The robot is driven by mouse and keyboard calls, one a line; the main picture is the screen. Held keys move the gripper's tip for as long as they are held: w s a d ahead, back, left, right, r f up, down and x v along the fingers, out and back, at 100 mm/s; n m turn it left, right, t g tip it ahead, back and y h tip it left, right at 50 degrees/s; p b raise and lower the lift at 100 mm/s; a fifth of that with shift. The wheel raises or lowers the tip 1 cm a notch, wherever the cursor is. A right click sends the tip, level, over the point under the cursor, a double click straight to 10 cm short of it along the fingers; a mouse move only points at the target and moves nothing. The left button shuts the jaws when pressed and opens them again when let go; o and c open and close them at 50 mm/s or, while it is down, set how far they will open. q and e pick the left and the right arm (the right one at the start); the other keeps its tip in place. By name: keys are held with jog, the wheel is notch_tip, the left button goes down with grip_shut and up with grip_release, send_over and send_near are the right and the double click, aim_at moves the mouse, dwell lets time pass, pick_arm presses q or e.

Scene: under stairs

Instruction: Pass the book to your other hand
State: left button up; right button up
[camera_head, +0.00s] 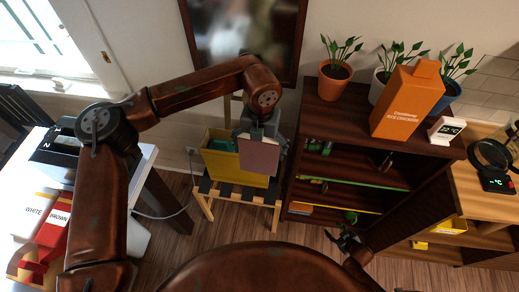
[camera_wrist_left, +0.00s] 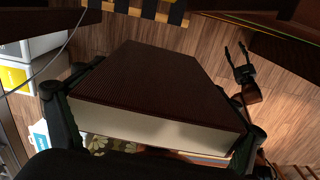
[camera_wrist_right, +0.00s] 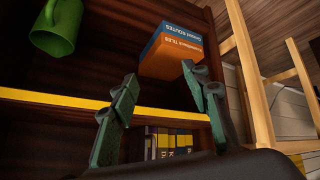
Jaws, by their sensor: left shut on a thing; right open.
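The book (camera_head: 260,156) is a dark brown hardback with cream page edges. My left gripper (camera_head: 262,134) is shut on it and holds it up in front of a yellow box. In the left wrist view the book (camera_wrist_left: 150,85) fills the middle, with a finger at each side. My right gripper (camera_head: 345,238) is open and empty, lower and to the right of the book, apart from it. It also shows in the left wrist view (camera_wrist_left: 240,60), with fingers spread. In the right wrist view its fingers (camera_wrist_right: 158,76) stand apart before a shelf.
A yellow box (camera_head: 222,158) stands on a slatted stool (camera_head: 232,192) behind the book. A dark bookcase (camera_head: 335,170) holds a green mug (camera_wrist_right: 58,28) and a blue and an orange book (camera_wrist_right: 170,55). A white table (camera_head: 145,165) is at left. Floor between is clear.

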jog(key=s+a+f+m+g, duration=0.1)
jog(key=s+f, duration=0.4)
jog(key=s, duration=0.8)
jog(key=s+a+f+m+g+h, duration=0.1)
jog(key=s+a+f+g, duration=0.2)
jog(key=s, duration=1.1)
jog(key=s+a+f+m+g, duration=0.2)
jog(key=s+f, duration=0.6)
jog(key=s, duration=0.5)
jog(key=shift+s+a+f+g+h, duration=0.3)
jog(key=shift+s+g+h, duration=0.1)
jog(key=shift+g, duration=0.3)
